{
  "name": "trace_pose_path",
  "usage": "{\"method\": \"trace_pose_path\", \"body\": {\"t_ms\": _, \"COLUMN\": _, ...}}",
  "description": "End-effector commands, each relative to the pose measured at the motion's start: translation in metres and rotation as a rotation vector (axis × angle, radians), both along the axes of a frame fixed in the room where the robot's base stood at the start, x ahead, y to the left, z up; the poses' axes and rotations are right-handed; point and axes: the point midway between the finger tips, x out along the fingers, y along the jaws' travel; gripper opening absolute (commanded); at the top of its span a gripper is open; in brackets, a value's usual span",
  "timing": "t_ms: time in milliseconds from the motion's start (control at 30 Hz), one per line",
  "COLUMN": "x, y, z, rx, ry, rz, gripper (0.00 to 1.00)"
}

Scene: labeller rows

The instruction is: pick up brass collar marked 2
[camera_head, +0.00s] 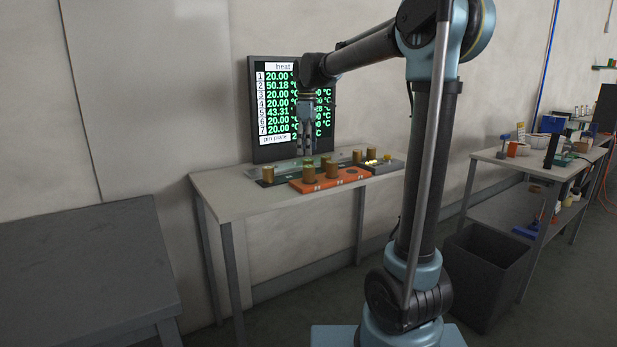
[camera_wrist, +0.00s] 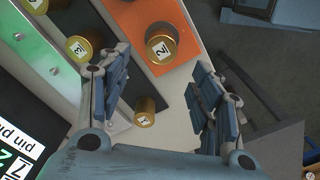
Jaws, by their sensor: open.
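The brass collar marked 2 (camera_wrist: 161,48) stands on the front end of an orange plate (camera_wrist: 147,17) in the wrist view, its label facing up at me. In the head view it appears to be the brass cylinder (camera_head: 309,174) at the left end of the orange plate (camera_head: 352,178); its mark cannot be read there. My gripper (camera_wrist: 160,72) is open and empty, with the collar between and beyond its spread fingers in the wrist view. In the head view my gripper (camera_head: 306,150) points down above the bench, behind the orange plate.
A collar seemingly marked 1 (camera_wrist: 144,117) stands close by on a dark strip; another brass collar (camera_wrist: 78,47) stands near the left finger. Several other brass cylinders (camera_head: 332,170) share the bench (camera_head: 225,186). A display screen (camera_head: 275,105) stands close behind my gripper.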

Motion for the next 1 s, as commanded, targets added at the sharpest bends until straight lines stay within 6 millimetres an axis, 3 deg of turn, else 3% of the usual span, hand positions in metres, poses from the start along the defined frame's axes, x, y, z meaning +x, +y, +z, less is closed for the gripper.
{"method": "trace_pose_path", "body": {"t_ms": 100, "x": 0.000, "y": 0.000, "z": -0.019, "rx": 0.000, "ry": 0.000, "rz": 0.000, "gripper": 0.59}}
{"method": "trace_pose_path", "body": {"t_ms": 433, "x": 0.000, "y": -0.002, "z": -0.041, "rx": 0.000, "ry": 0.000, "rz": -0.001, "gripper": 0.59}}
{"method": "trace_pose_path", "body": {"t_ms": 700, "x": -0.001, "y": -0.007, "z": -0.076, "rx": 0.000, "ry": 0.000, "rz": -0.002, "gripper": 0.59}}
{"method": "trace_pose_path", "body": {"t_ms": 1000, "x": -0.001, "y": -0.007, "z": -0.086, "rx": 0.000, "ry": 0.000, "rz": -0.001, "gripper": 0.59}}
